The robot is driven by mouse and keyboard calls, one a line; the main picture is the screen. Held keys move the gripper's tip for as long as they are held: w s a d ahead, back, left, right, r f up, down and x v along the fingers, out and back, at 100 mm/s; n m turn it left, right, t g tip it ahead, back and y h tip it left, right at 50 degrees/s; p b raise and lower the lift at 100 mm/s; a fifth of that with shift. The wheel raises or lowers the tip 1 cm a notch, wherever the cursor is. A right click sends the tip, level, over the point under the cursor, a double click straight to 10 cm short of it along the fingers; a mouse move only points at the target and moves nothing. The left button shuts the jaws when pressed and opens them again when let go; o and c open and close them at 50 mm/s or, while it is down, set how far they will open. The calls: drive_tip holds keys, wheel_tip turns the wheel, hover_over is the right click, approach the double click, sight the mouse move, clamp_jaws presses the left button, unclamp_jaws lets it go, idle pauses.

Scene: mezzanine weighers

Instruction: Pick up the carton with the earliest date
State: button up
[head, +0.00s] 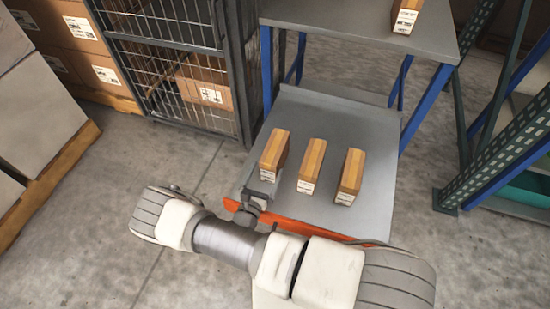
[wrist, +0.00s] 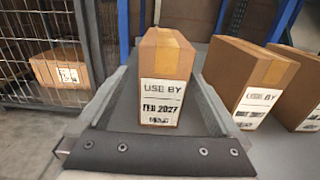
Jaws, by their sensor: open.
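Three brown cartons stand in a row on a grey lower surface: a left carton (head: 274,152), a middle carton (head: 312,165) and a right carton (head: 350,176). In the wrist view the left carton (wrist: 165,85) has a white label reading "USE BY FEB 2027". The middle carton (wrist: 245,85) shows "USE BY", its date too small to read; the right carton's label (wrist: 310,118) is cut off. A further carton (head: 406,16) stands on the upper shelf, its date unreadable. My gripper (head: 262,192) is open at the left carton's near end, with its fingers either side of that carton.
The grey lower surface (head: 330,222) has an orange front edge (head: 285,224). The upper shelf (head: 350,22) has blue legs. A wire cage (head: 170,60) with a box stands left, stacked boxes (head: 80,50) beyond it. A green and blue rack (head: 500,150) stands right.

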sight(275, 154)
drive_tip(key=x, duration=0.3)
drive_tip(key=b+x, duration=0.1)
drive_tip(key=x, duration=0.1)
drive_tip(key=f+b+x, duration=0.1)
drive_tip(key=x, duration=0.1)
drive_tip(key=shift+w+d, duration=0.1)
drive_tip(key=shift+d, duration=0.15)
drive_tip(key=shift+w+d+r, duration=0.15)
drive_tip(key=shift+w, duration=0.2)
clamp_jaws()
